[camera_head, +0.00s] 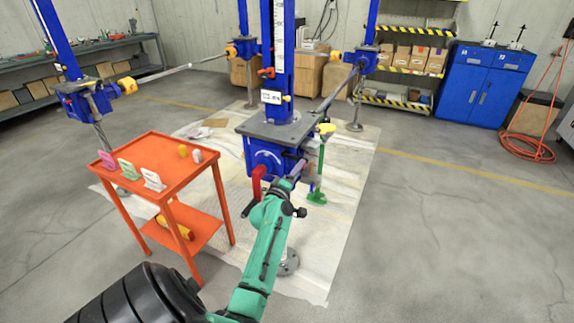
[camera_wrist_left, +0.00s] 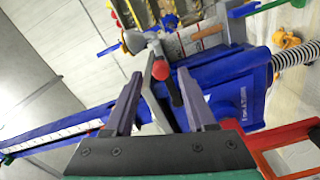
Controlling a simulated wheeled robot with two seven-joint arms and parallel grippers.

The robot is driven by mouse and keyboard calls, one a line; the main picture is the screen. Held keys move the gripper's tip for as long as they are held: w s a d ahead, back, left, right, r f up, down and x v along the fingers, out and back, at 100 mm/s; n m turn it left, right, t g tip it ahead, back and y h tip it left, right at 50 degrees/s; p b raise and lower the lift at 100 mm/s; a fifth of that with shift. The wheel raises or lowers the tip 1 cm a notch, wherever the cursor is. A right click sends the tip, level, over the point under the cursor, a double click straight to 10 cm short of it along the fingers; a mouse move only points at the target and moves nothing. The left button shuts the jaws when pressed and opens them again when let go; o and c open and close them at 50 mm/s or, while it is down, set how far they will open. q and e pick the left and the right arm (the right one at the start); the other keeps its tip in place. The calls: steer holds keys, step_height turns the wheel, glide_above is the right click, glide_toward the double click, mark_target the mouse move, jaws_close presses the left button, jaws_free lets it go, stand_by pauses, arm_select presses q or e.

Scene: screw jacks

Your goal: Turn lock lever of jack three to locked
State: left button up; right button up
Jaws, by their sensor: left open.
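The nearest blue screw jack (camera_head: 265,158) stands in the middle of the head view, with a grey plate on top and a red curved handle (camera_head: 258,182) at its front. I cannot read which jack is number three. My left gripper (camera_head: 296,173) is at this jack's front right side. In the left wrist view, its two grey fingers (camera_wrist_left: 161,75) are open. A lever with a red ball end (camera_wrist_left: 161,69) and a dark stem shows between them; I cannot tell whether either finger touches it. The blue jack body (camera_wrist_left: 222,95) lies behind. My right gripper is out of view.
An orange cart (camera_head: 170,170) with small coloured cards stands left of the jack. Other blue jacks stand farther back, one at the left (camera_head: 85,100). A green stand (camera_head: 318,180) is close on the gripper's right. Open floor lies at the right.

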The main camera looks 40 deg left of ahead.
arm_select(q)
steer(key=b+v, duration=0.1)
steer(key=v, duration=0.9)
